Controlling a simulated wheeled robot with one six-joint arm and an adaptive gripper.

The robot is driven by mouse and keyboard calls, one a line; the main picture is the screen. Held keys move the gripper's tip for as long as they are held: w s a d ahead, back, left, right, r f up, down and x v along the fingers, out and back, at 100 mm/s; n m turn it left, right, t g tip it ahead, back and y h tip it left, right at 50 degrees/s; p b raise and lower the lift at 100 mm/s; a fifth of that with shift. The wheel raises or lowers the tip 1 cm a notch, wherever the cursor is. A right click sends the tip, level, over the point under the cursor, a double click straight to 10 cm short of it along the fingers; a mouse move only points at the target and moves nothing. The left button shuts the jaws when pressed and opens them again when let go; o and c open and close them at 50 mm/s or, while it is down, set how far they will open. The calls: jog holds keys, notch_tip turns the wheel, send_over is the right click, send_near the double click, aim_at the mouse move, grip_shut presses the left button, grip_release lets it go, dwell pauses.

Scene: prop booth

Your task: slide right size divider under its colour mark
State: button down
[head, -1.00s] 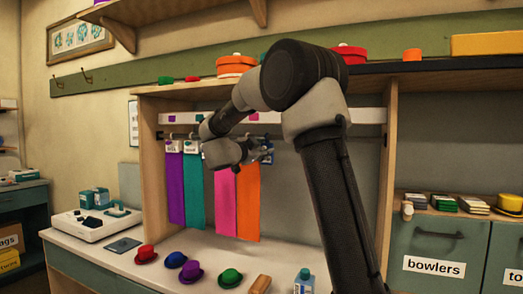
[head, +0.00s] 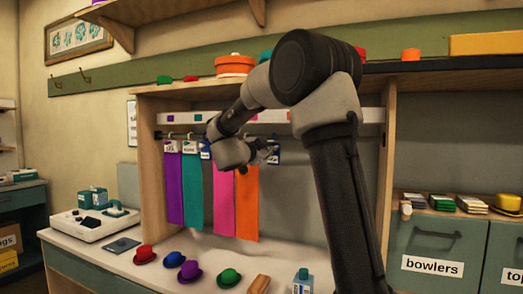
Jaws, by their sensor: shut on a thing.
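My gripper (head: 264,153) is in front of the hanging rail, above the pink cloth (head: 224,200) and the orange cloth (head: 247,205). It is shut on a dark blue size divider (head: 274,152) at its right side; its print is too small to read. A white divider (head: 171,147) hangs over the purple cloth (head: 174,190), and another white divider (head: 189,147) over the teal cloth (head: 193,190). A second blue divider (head: 205,149) hangs just right of these. The white strip above carries a purple mark (head: 171,118), a teal mark (head: 198,117) and an orange-red mark (head: 289,116). My arm hides part of the strip and rail.
Wooden side panels (head: 151,180) bound the bay. The rail right of my gripper looks clear up to my upper arm.

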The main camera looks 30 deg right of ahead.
jog(key=s+d, duration=1.3)
jog(key=s, duration=0.4)
jog(key=shift+d, duration=0.1)
jog(key=c, duration=1.4)
grip_release()
jog(key=v, duration=1.2)
